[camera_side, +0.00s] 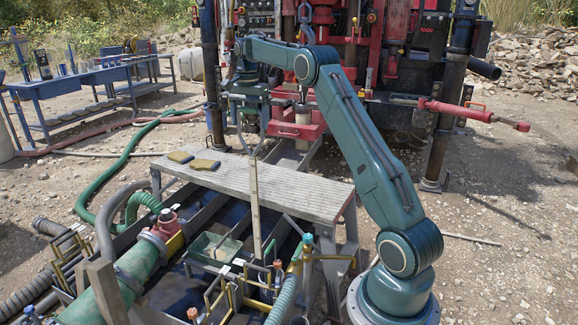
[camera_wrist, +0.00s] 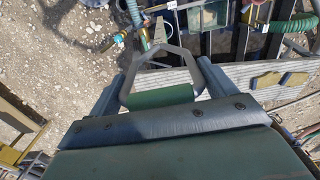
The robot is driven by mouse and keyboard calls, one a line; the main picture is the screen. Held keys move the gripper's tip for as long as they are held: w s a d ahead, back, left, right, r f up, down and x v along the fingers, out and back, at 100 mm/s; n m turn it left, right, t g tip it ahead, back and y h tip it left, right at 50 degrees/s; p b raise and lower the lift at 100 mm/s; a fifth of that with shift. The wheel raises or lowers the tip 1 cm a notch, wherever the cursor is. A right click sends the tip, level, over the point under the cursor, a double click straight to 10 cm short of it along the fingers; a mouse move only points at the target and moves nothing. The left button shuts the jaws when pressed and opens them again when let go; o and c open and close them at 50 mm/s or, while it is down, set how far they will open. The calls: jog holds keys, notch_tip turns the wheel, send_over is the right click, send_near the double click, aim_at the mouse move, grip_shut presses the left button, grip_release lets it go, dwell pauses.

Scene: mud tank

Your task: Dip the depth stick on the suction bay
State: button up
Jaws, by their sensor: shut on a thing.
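The depth stick (camera_side: 255,205) is a long pale upright stick in the side view. It hangs in front of the grey platform, its lower part over the mud tank (camera_side: 190,290). Its top has a grey loop handle with a green grip (camera_wrist: 165,97) in the wrist view. My gripper (camera_side: 250,112) is shut on this handle, high above the platform; it also shows in the wrist view (camera_wrist: 168,92). Pipes and valves crowd the stick's lower end, so I cannot tell whether it is inside a bay or just above it. No label marks the suction bay.
The slatted platform (camera_side: 285,181) spans the tank, with two yellow-brown pads (camera_side: 194,160) on it. A green open box (camera_side: 215,248) stands left of the stick. A green pipe (camera_side: 115,280), hoses and valve handles surround the tank openings. A red rig stands behind, and a blue bench (camera_side: 75,78) at left.

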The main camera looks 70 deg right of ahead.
jog(key=shift+f, duration=1.4)
send_near(259, 258)
jog(key=shift+w+d+f, duration=0.1)
jog(key=shift+d+f, duration=0.05)
jog(key=shift+f, duration=1.2)
jog(key=shift+w+d+f, duration=0.1)
jog(key=shift+d+f, duration=0.05)
jog(key=shift+f, duration=1.75)
dwell(0.7)
jog(key=shift+r, duration=0.2)
dwell(0.5)
